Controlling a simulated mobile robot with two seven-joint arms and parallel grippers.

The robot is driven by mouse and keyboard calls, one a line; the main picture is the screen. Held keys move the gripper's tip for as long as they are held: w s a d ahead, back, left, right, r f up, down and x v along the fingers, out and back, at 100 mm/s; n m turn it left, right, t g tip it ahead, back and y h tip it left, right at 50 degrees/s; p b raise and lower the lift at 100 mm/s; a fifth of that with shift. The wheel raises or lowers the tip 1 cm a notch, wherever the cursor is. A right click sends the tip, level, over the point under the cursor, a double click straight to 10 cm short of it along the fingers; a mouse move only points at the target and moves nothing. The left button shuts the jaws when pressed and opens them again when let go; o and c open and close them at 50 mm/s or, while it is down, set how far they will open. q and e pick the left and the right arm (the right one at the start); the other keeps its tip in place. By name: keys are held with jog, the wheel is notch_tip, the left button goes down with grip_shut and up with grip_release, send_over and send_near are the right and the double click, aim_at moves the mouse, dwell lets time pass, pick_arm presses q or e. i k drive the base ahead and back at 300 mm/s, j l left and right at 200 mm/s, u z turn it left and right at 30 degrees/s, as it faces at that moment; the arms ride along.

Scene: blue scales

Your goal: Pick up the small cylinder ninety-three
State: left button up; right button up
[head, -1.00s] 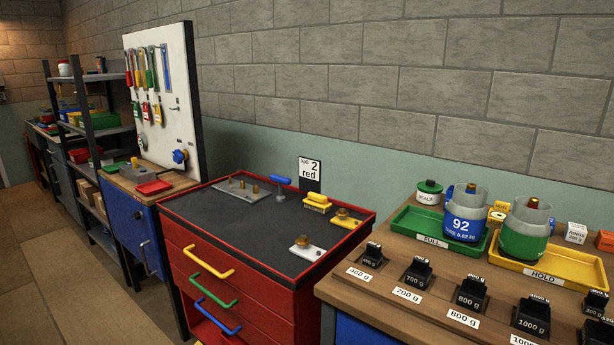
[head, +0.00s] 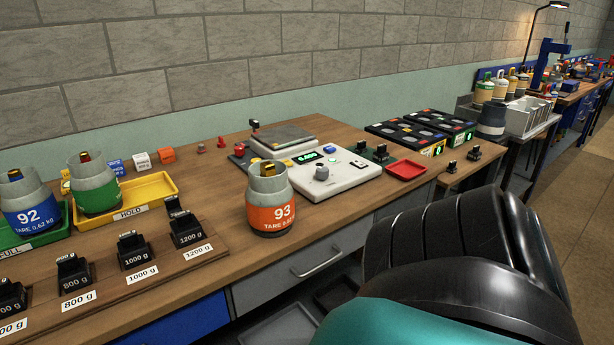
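The small cylinder ninety-three (head: 270,199) is grey with an orange band marked 93 and a brass valve on top. It stands upright on the wooden bench, near the front edge and in front of the scale console. A large black and teal arm part of mine fills the lower right of the head view, to the right of the cylinder and apart from it in the picture. Neither gripper shows, and nothing holds the cylinder.
The blue-banded cylinder 92 (head: 32,209) stands in the green tray, and a green-banded cylinder (head: 93,184) in the yellow HOLD tray (head: 160,187). Black weights (head: 131,248) line the front left. The scale console (head: 334,176) and a red tray (head: 405,170) are behind and right.

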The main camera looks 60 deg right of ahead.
aim_at(270, 196)
jog(key=z, duration=1.8)
